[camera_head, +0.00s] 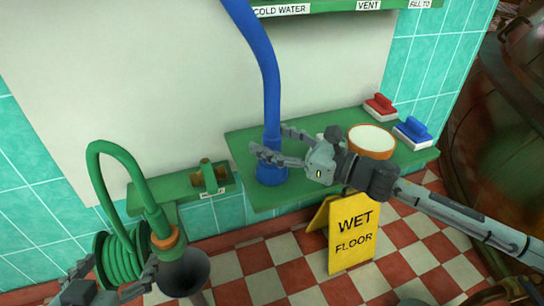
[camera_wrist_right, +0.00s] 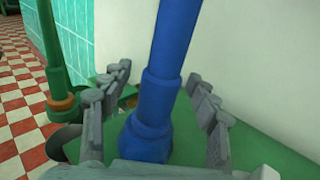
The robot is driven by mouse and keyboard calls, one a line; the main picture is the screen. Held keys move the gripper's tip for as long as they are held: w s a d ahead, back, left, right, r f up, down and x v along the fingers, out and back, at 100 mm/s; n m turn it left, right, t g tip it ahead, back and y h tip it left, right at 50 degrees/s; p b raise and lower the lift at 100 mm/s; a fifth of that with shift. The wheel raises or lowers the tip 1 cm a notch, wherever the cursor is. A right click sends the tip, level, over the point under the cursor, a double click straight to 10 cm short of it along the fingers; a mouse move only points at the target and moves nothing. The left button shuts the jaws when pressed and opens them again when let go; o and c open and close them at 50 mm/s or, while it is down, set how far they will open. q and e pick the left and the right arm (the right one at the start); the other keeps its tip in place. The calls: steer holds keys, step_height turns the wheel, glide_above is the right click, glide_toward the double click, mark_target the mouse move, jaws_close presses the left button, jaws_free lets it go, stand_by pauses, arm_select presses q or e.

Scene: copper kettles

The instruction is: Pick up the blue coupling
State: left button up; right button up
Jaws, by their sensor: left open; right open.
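The blue coupling (camera_head: 271,176) stands upright on the green shelf, at the lower end of a blue hose (camera_head: 270,90). In the right wrist view the coupling (camera_wrist_right: 148,138) sits low between the two spread fingers, with a gap on each side. My right gripper (camera_head: 277,146) is open, with its fingers on either side of the blue piece just above the coupling's wide base. It also shows in the right wrist view (camera_wrist_right: 160,110). My left gripper (camera_head: 118,279) is open at the lower left, beside the green hose, away from the coupling.
The green shelf (camera_head: 240,143) also holds a round wooden-rimmed container (camera_head: 371,142), a red brush (camera_head: 380,106) and a blue brush (camera_head: 413,132). A yellow wet floor sign (camera_head: 351,235) stands below. A green hose (camera_head: 128,158) with an orange collar and dark funnel (camera_head: 183,272) is at left.

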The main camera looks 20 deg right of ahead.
steer(key=c, duration=1.2)
steer(key=shift+r, duration=0.2)
steer(key=shift+r, duration=0.25)
step_height(320, 180, up, 3)
steer(key=shift+r+p, duration=0.2)
steer(key=shift+p, duration=0.35)
arm_select(q)
steer(key=s+a+f+n+g+y+p, duration=0.1)
steer(key=s+a+f+g+y+p, duration=0.1)
steer(key=s+a+f+g, duration=0.3)
steer(key=s+a+f+n+g+y+p, duration=0.1)
steer(key=s+a+f+g+y, duration=0.2)
steer(key=s+a, duration=0.45)
step_height(320, 180, down, 6)
steer(key=w+d+h+p, duration=0.1)
steer(key=p, duration=0.1)
steer(key=shift+w+m+g, duration=0.3)
steer(key=shift+w, duration=0.1)
arm_select(e)
steer(key=s+a+r, duration=0.5)
steer(key=a+r, duration=0.2)
steer(key=a, duration=0.3)
steer(key=shift+a, duration=0.25)
